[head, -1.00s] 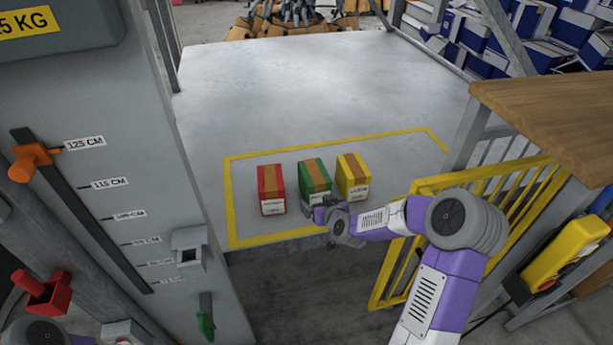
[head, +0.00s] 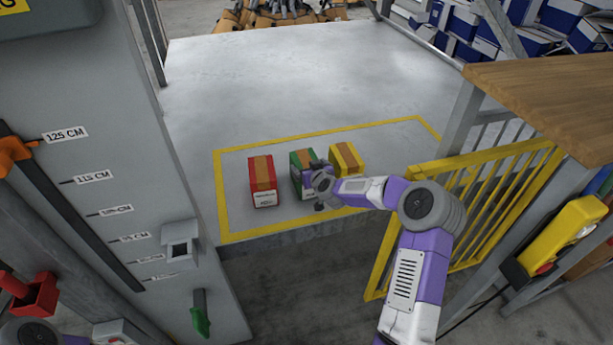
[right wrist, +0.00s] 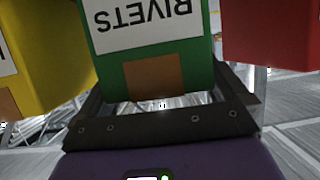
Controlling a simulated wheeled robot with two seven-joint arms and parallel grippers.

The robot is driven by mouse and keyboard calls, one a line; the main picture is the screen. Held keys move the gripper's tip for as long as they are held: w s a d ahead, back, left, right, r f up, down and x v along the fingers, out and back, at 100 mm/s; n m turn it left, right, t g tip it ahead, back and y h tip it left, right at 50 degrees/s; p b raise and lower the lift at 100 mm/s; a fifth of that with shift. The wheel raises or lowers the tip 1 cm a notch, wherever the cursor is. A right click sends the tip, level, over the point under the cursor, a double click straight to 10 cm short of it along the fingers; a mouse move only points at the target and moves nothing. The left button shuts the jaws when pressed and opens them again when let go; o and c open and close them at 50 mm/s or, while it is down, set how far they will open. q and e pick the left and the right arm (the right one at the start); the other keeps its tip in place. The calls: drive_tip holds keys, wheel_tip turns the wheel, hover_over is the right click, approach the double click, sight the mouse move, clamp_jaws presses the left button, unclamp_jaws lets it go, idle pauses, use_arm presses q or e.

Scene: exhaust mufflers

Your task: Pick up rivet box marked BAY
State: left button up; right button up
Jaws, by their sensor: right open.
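Three boxes stand in a row on the grey platform: a red box (head: 262,183), a green box (head: 301,160) and a yellow box (head: 345,154), each with a brown strip on top. My right gripper (head: 314,181) is open at the green box and covers part of its front. In the right wrist view, the green box (right wrist: 198,68) with an upside-down "RIVETS" label lies ahead between the open fingers (right wrist: 163,98). The red box (right wrist: 270,35) and yellow box (right wrist: 40,60) flank it. I cannot read the word BAY on any box. My left gripper is out of view.
A yellow line (head: 222,195) frames the boxes on the platform (head: 290,85). A grey post with a height scale (head: 100,190) stands at left. A yellow railing (head: 480,200) and a wooden top (head: 545,95) stand at right. The platform behind the boxes is clear.

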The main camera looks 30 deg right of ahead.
drive_tip(key=shift+x, duration=0.8)
drive_tip(key=c, duration=1.6)
drive_tip(key=shift+r, duration=0.2)
drive_tip(key=shift+c, duration=0.6)
